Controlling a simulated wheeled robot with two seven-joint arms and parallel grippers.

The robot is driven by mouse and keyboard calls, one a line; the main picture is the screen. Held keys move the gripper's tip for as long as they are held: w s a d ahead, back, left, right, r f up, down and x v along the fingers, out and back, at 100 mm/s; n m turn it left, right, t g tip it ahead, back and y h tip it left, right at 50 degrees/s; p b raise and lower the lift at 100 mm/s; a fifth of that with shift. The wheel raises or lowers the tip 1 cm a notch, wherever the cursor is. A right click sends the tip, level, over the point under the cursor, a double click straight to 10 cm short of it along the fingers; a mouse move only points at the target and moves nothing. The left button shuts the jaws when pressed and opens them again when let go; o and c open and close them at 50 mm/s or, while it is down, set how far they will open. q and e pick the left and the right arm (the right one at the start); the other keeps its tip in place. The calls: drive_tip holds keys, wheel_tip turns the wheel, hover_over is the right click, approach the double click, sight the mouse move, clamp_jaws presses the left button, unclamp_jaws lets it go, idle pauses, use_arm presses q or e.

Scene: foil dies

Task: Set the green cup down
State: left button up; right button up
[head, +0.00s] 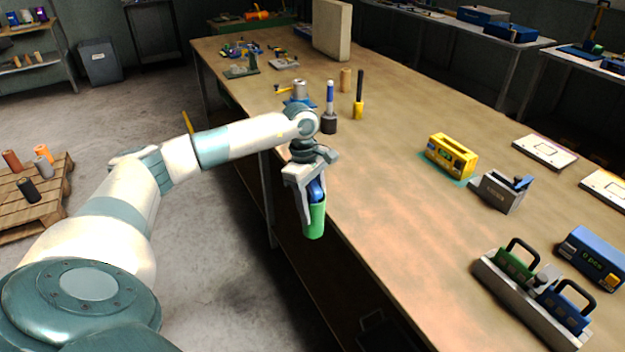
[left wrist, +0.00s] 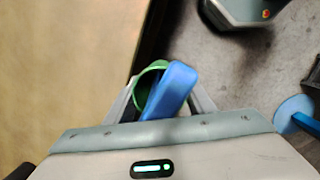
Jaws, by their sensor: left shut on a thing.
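The green cup (head: 314,222) hangs in my left gripper (head: 308,190), near the long left edge of the workbench in the head view. The gripper is shut on it, fingers pointing down. A blue piece (head: 317,190) shows between the fingers at the cup's top. In the left wrist view the green rim (left wrist: 141,92) shows, and the blue piece (left wrist: 172,88) sticks up at it, partly covering it. The cup's base shows no clear contact with the bench. My right gripper is in neither view.
The workbench (head: 400,245) has bare room right of the cup. Behind stand a blue-handled tool (head: 330,105), a yellow-and-black tool (head: 359,100) and a tan cylinder (head: 346,79). A yellow box (head: 450,155) and a metal rack (head: 525,300) lie to the right. A pallet (head: 50,195) is on the floor.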

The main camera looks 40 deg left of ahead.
use_arm(q)
drive_tip(key=s+d+f+m+g+y, duration=0.1)
drive_tip(key=s+d+f+m, duration=0.3)
drive_tip(key=s+d+m, duration=0.4)
drive_tip(key=s+d+f+m, duration=0.3)
drive_tip(key=s+d+m, duration=0.5)
drive_tip(key=d, duration=0.7)
drive_tip(key=m, duration=0.2)
drive_tip(key=shift+s+f+m+g+y, duration=0.25)
drive_tip(key=shift+f+m+g+y, duration=0.1)
drive_tip(key=shift+m+g+y, duration=0.05)
